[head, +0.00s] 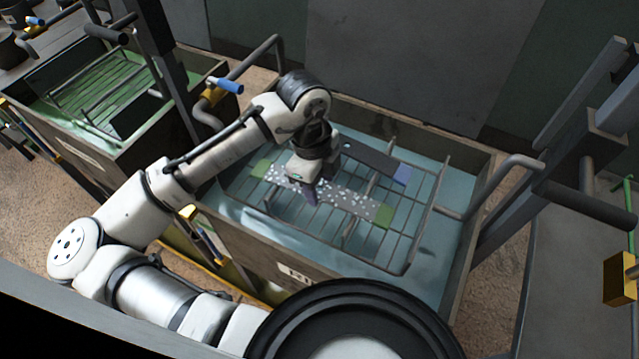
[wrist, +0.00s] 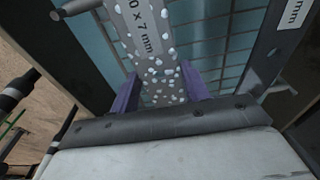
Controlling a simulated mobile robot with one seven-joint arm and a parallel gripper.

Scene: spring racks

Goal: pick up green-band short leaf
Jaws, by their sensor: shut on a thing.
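The green-band short leaf (head: 345,201) is a grey strip with white specks and a green band at each end. It lies over or just above the wire rack in the blue-lined tank; I cannot tell whether it touches the rack. My gripper (head: 309,195) is above its middle, shut on it. In the wrist view the purple fingers of my gripper (wrist: 157,92) stand on either side of the speckled leaf (wrist: 160,60), which carries printed text ending in "7 mm". The fingertips are partly hidden.
A darker leaf with a blue band (head: 375,161) lies behind on the same rack (head: 407,245). The tank wall (head: 462,255) surrounds it. A green-lined tank (head: 100,85) with another rack stands at left. A grey post with a handle (head: 590,150) rises at right.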

